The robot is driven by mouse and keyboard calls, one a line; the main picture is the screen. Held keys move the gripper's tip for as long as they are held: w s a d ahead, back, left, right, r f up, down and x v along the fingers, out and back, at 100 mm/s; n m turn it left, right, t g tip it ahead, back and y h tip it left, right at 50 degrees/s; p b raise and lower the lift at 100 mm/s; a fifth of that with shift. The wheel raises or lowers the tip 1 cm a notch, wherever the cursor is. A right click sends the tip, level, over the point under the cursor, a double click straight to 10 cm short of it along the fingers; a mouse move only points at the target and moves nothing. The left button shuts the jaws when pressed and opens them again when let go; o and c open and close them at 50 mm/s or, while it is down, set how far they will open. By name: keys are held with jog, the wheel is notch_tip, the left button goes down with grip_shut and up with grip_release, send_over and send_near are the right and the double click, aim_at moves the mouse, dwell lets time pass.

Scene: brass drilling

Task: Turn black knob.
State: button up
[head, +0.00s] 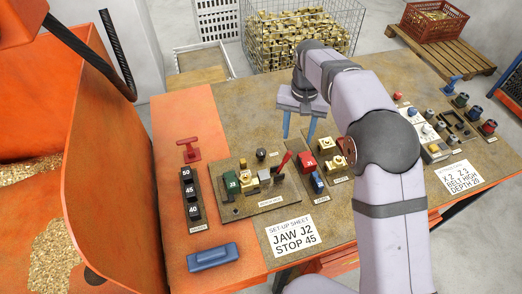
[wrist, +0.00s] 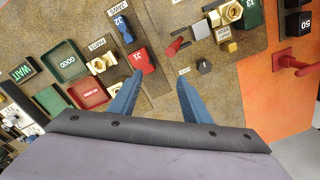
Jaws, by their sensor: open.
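The black knob (head: 261,154) stands at the back of the brown fixture plate in the head view. In the wrist view the black knob (wrist: 204,67) is a small faceted cap beside a white label. My gripper (head: 298,136) is open and empty, pointing down above the bench, right of the knob. In the wrist view my gripper (wrist: 160,77) has its blue fingers spread apart. The knob lies just beyond the right fingertip, outside the gap. No contact with it shows.
A red-handled lever (head: 285,162) rises close to the knob. A red J1 block (head: 308,162), blue J2 block (head: 317,183) and green J3 block (head: 232,182) stand nearby. A set-up sheet (head: 292,235) lies in front. A red handle (head: 189,150) is at left.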

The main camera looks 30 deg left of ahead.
send_over(261, 152)
notch_tip(261, 152, down, 4)
jog(key=shift+a+r+n+b, duration=0.1)
jog(key=shift+r+n+b, duration=0.2)
jog(key=shift+b, duration=0.15)
jog(key=shift+f+p, duration=1.25)
jog(key=shift+f, duration=2.45)
jog(key=c, duration=1)
